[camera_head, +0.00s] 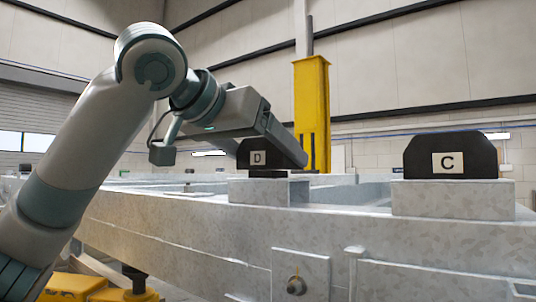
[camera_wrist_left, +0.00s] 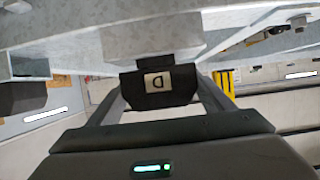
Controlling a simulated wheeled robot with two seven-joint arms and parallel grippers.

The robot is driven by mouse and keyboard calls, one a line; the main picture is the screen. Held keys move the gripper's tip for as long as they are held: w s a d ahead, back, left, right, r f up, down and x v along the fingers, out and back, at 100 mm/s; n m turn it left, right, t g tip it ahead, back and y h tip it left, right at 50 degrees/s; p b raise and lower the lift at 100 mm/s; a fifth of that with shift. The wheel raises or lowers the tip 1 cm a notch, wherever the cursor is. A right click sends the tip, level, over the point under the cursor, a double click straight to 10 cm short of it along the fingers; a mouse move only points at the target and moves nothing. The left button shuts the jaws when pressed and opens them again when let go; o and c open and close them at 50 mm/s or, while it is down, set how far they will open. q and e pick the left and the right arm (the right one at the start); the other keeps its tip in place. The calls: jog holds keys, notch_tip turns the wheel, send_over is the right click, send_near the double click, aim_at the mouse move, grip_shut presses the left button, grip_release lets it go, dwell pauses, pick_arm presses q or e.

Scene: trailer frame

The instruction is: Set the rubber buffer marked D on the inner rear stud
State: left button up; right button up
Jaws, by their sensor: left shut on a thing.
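The black rubber buffer marked D (camera_head: 257,158) is between the fingers of my left gripper (camera_head: 276,153), just above a grey metal block (camera_head: 257,191) on the trailer frame. My left gripper is shut on it. In the left wrist view the buffer (camera_wrist_left: 182,84) appears upside down between the two fingers (camera_wrist_left: 160,92), with the block (camera_wrist_left: 140,40) beyond it. A thin dark piece (camera_head: 268,174) shows between buffer and block. I cannot tell whether it is the stud, or whether the buffer touches it. My right gripper is not in view.
A black buffer marked C (camera_head: 474,146) sits on another block (camera_head: 453,200) at the right. The galvanised frame (camera_head: 200,225) runs across the view. A yellow post (camera_head: 312,110) stands behind my left gripper. The space above the frame between the blocks is clear.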

pick_arm(q)
jog(key=shift+f, duration=0.2)
jog(key=o, duration=1.3)
jog(key=shift+o, duration=0.2)
jog(key=shift+s+a, duration=0.1)
jog(key=shift+s, duration=0.05)
jog(key=shift+s+a+r+b, duration=0.25)
jog(key=shift+s+a+b, duration=0.1)
jog(key=shift+s+b, duration=0.25)
jog(key=b+v, duration=0.6)
jog(key=v, duration=0.9)
jog(key=shift+s+a, duration=0.2)
jog(key=shift+a, duration=0.05)
jog(key=shift+r, duration=0.1)
